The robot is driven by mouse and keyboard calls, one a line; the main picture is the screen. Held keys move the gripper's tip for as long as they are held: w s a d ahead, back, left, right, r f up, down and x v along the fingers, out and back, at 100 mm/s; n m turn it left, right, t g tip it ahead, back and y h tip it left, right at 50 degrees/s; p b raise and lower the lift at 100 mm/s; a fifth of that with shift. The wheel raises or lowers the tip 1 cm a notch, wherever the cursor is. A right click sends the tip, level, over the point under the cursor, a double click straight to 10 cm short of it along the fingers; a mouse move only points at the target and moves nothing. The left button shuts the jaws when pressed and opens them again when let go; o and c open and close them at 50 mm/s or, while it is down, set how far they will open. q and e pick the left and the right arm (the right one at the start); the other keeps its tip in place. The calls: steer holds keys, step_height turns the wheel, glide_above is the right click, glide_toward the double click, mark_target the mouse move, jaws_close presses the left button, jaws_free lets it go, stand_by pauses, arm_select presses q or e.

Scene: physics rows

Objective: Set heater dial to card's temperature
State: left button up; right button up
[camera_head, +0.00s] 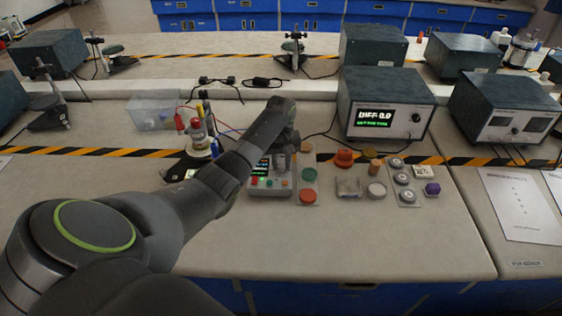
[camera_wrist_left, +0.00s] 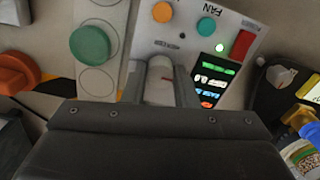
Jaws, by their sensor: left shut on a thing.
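A light grey control box (camera_head: 271,190) with a dark screen and small coloured buttons stands on the bench below my left gripper (camera_head: 284,160). In the left wrist view the gripper (camera_wrist_left: 160,84) has its two fingers on either side of a pale round dial (camera_wrist_left: 160,68) on the box's face, closed on it. The dial's lower part is hidden by the gripper. Beside it is a screen (camera_wrist_left: 213,78) with several lit lines, too small to read. I cannot tell which paper is the temperature card. My right gripper is not in view.
Green and red round pads (camera_head: 308,174) stand just right of the box, with jars and weights beyond. A wired flask stand (camera_head: 197,137) is to its left. A dark instrument (camera_head: 386,103) showing "DIFF 0.0" stands behind.

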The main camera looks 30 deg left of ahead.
arm_select(q)
steer(key=shift+r+m+p, duration=0.2)
steer(key=shift+m+p, duration=0.5)
steer(key=shift+p, duration=0.05)
steer(key=shift+m+p, duration=0.95)
steer(key=shift+m, duration=0.25)
steer(key=shift+m+p, duration=0.6)
steer(key=shift+m, duration=0.5)
steer(key=shift+w+m+p, duration=0.1)
steer(key=shift+m+p, duration=0.35)
steer(key=shift+m, duration=0.85)
steer(key=shift+f, duration=0.1)
steer(key=o, duration=1)
